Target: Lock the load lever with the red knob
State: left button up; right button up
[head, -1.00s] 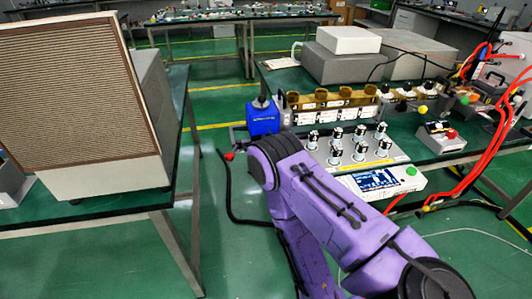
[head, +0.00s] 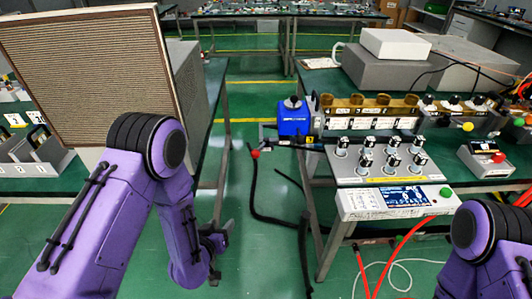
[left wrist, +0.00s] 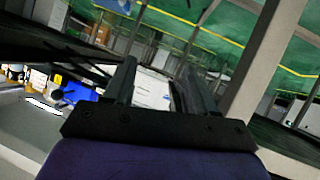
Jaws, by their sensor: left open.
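The red knob (head: 255,153) shows in the head view at the left end of a thin dark lever (head: 285,149), which juts out past the near-left edge of the right bench beside a blue box (head: 294,118). My left gripper (head: 216,240) hangs low over the floor in the gap between the benches, below and left of the knob and apart from it. In the left wrist view its two fingers (left wrist: 157,80) are apart with nothing between them. The knob cannot be made out there. My right arm is at the lower right; its gripper is out of frame.
The right bench carries a panel of several black-topped knobs (head: 380,160) and a white display unit (head: 400,200). A large louvred box (head: 90,70) stands on the left bench. A black cable (head: 252,190) hangs below the knob. Red hoses (head: 395,245) run at lower right.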

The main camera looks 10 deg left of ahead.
aim_at(253, 156)
pick_arm(q)
jog(key=w+d+r+m+t+h, duration=0.2)
jog(key=w+r+t, duration=0.1)
jog(key=w+r, duration=0.3)
jog(key=w+d+r+m+t+h, duration=0.15)
jog(key=w+r, duration=0.25)
jog(key=r, duration=0.4)
jog(key=shift+n+t, duration=0.25)
jog(key=shift+t, duration=0.1)
jog(key=w, duration=0.3)
jog(key=w+d+p, duration=0.1)
jog(key=w, duration=0.2)
jog(key=w+d, duration=0.1)
jog(key=w, duration=0.2)
jog(key=shift+w+f+p, duration=0.15)
jog(key=shift+w+p, duration=0.1)
jog(key=shift+p, duration=0.15)
jog(key=shift+w+d+f, duration=0.1)
jog(key=shift+w, duration=0.4)
grip_shut()
